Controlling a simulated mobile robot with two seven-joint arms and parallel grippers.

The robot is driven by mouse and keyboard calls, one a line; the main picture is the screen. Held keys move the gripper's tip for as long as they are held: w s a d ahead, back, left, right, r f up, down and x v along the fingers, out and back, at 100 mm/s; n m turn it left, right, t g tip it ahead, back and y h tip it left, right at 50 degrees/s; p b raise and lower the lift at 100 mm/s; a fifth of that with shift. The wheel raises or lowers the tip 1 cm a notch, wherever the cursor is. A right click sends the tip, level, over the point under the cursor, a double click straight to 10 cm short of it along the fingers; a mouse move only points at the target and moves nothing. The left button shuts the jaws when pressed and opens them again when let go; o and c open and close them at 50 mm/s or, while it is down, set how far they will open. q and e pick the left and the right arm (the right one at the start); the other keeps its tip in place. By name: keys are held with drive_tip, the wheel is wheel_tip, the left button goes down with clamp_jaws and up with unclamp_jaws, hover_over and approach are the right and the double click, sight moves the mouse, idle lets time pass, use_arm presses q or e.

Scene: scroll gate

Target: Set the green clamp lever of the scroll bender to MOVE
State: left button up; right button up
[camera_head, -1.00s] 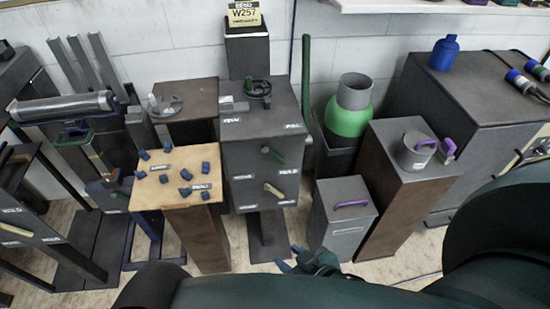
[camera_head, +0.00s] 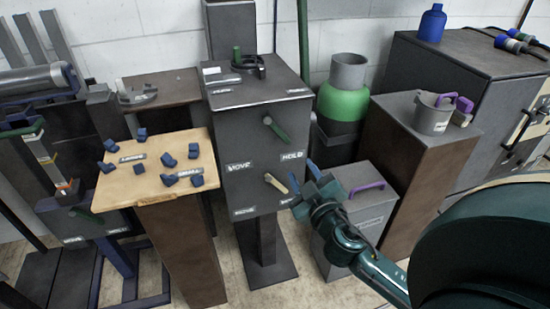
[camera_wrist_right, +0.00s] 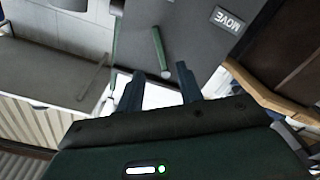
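The scroll bender's dark grey box (camera_head: 250,135) stands in the middle of the head view. Its green clamp lever (camera_head: 277,130) slants down to the right from a pale pivot, its free end towards the HOLD label (camera_head: 292,156). The MOVE label (camera_head: 238,167) is at left. My right gripper (camera_head: 304,177) is open and empty, in front of the box's right side, below the green lever. In the wrist view the green lever (camera_wrist_right: 159,48) lies beyond the gap between the parted fingers (camera_wrist_right: 158,88), apart from them. My left gripper is not in view.
A tan lever (camera_head: 276,183) sits lower on the same face, close to my right gripper. A wooden-topped stand (camera_head: 120,190) with blue pieces is at left. A grey box with a purple handle (camera_head: 367,190) and a green cylinder (camera_head: 343,108) are at right.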

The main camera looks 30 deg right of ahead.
sight(283, 137)
drive_tip(key=x, duration=1.3)
drive_tip(key=shift+w+d+r, duration=0.1)
drive_tip(key=shift+d+r, duration=0.05)
clamp_jaws()
